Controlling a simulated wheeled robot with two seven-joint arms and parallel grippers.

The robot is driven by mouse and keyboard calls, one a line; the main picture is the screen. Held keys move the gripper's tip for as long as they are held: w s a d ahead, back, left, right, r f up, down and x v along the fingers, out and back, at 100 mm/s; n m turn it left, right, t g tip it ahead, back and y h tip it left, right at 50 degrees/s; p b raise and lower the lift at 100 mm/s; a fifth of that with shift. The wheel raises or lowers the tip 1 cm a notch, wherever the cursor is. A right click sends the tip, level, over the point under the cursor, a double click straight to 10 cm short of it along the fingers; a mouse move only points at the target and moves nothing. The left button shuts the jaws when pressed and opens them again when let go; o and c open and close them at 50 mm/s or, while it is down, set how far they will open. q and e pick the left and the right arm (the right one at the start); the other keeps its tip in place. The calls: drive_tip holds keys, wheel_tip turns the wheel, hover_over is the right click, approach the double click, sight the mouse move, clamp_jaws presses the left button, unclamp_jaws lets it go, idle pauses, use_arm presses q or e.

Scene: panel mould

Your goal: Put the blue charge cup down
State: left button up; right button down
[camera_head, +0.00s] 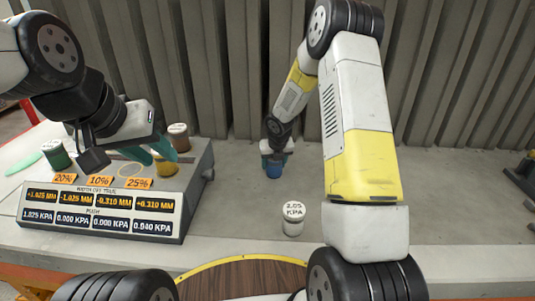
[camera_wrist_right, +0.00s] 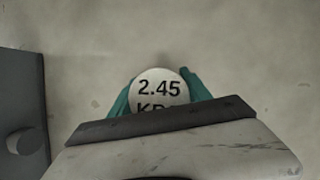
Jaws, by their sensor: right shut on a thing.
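The blue charge cup (camera_head: 275,171) is at the back of the grey table, near the ribbed wall. My right gripper (camera_head: 273,154) is shut on it from above. In the right wrist view its pale lid (camera_wrist_right: 158,90) reads 2.45 and sits between the teal fingers. I cannot tell whether its base touches the table.
A green cup (camera_head: 55,154), a yellow cup (camera_head: 166,169) and a red-brown cup (camera_head: 179,138) stand on the console. A white cup marked 2.05 KPA (camera_head: 292,220) stands on the table in front. The table (camera_head: 235,205) between console and white cup is clear.

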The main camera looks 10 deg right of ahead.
drive_tip(key=shift+c, duration=2.4)
unclamp_jaws()
drive_tip(key=s+d+r+m, duration=0.1)
drive_tip(key=s+r+m, duration=0.35)
drive_tip(key=r, duration=0.55)
drive_tip(key=s+d+r+m, duration=0.1)
drive_tip(key=s+r+m, duration=0.4)
drive_tip(key=r, duration=0.5)
drive_tip(key=s+r+m, duration=0.3)
drive_tip(key=s+m, duration=0.5)
drive_tip(key=m, duration=0.1)
drive_tip(key=s+a+r+m+t+y, duration=0.1)
drive_tip(key=s+r+m, duration=0.3)
drive_tip(key=s+m, duration=0.4)
drive_tip(key=s+r+m, duration=0.3)
drive_tip(key=s+m, duration=0.6)
drive_tip(key=shift+a+r+m+t+y, duration=0.15)
drive_tip(key=shift+r+m+t+y, duration=0.15)
drive_tip(key=shift+m+y, duration=0.1)
drive_tip(key=shift+s, duration=0.1)
